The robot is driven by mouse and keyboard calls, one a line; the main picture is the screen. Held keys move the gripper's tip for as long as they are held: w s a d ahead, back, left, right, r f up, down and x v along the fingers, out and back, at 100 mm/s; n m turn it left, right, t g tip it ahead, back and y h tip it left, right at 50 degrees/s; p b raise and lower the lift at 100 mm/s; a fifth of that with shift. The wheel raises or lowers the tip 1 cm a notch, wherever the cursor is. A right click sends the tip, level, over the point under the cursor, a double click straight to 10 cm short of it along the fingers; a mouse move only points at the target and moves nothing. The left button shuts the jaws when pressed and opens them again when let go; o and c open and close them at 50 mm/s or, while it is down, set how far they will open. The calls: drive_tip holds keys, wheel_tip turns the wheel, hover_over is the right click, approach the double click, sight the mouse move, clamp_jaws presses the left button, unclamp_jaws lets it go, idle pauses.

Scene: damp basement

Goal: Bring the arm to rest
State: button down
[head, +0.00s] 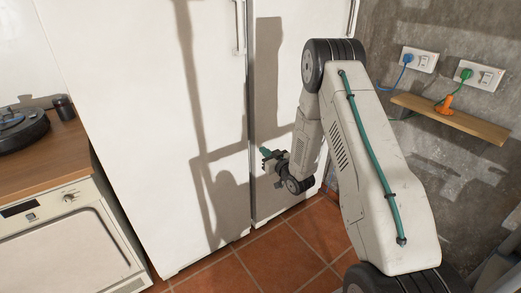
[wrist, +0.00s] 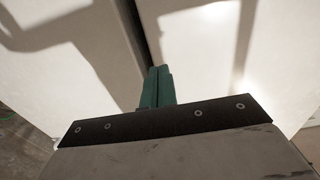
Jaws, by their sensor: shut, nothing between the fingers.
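My arm is raised and bent in the head view, with its forearm hanging down in front of a white two-door cabinet (head: 150,110). My gripper (head: 264,150) points left, close to the gap between the two doors. In the wrist view my gripper (wrist: 158,72) shows its green fingers together, shut and empty. The dark door gap runs up from just beyond the fingertips. Whether the fingertips touch the door cannot be told.
A wooden shelf (head: 452,120) with an orange object (head: 445,104) is on the concrete wall at right, below two sockets with blue and green plugs. A counter (head: 45,160) with a dark round device (head: 22,128) stands at left. Tiled floor (head: 260,262) is clear.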

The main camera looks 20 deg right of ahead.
drive_tip(key=s+d+f+g+h, duration=0.1)
drive_tip(key=s+f+g+h, duration=0.15)
drive_tip(key=f+g, duration=0.45)
drive_tip(key=s+d+m+g, duration=0.1)
drive_tip(key=s+m+g, duration=0.1)
drive_tip(key=s+g, duration=0.35)
drive_tip(key=s+a+r+g, duration=0.1)
drive_tip(key=s+a+r, duration=0.3)
drive_tip(key=s+r, duration=0.8)
drive_tip(key=s+a+r+g, duration=0.1)
drive_tip(key=s+a+r, duration=0.4)
drive_tip(key=s+r, duration=0.7)
drive_tip(key=s+a+r+g, duration=0.2)
drive_tip(key=s+a+r, duration=0.2)
drive_tip(key=s+r, duration=0.8)
drive_tip(key=s, duration=0.3)
drive_tip(key=shift+s+a, duration=0.3)
drive_tip(key=shift+a, duration=0.1)
